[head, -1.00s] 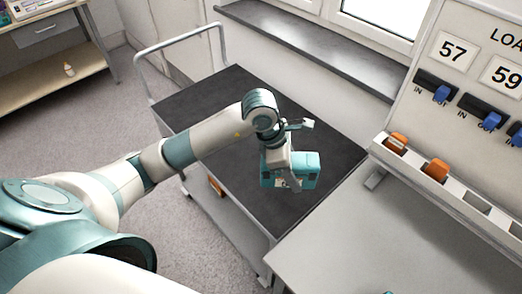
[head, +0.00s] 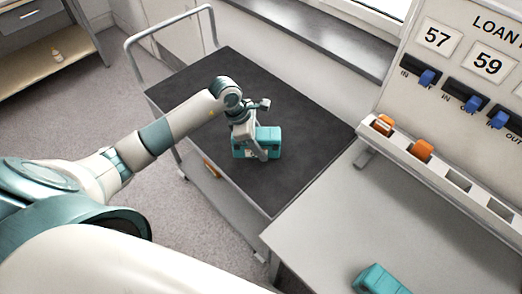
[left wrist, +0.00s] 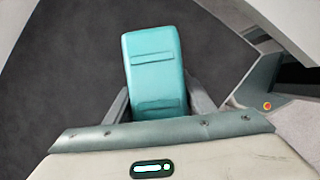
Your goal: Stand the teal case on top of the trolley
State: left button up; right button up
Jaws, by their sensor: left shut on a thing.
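I cannot tell whether the underside of the case touches the trolley. My right gripper is not in view.
A grey bench (head: 330,215) adjoins the trolley at right, with another teal object (head: 380,280) on it. A loan board (head: 460,70) with orange items in a slotted rail stands behind the bench. The trolley top around the case is clear.

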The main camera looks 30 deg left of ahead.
pick_arm(q)
jog(key=shift+f+p, duration=0.4)
jog(key=shift+f, duration=0.05)
notch_tip(320, 180, down, 3)
jog(key=shift+r+p, duration=0.15)
jog(key=shift+p, duration=0.4)
jog(key=shift+f, duration=0.2)
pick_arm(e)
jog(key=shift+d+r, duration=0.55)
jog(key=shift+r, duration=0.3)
pick_arm(q)
jog(key=shift+f, duration=0.1)
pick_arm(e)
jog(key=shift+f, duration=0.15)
pick_arm(q)
jog(key=o, duration=1.4)
jog(key=shift+o, duration=0.2)
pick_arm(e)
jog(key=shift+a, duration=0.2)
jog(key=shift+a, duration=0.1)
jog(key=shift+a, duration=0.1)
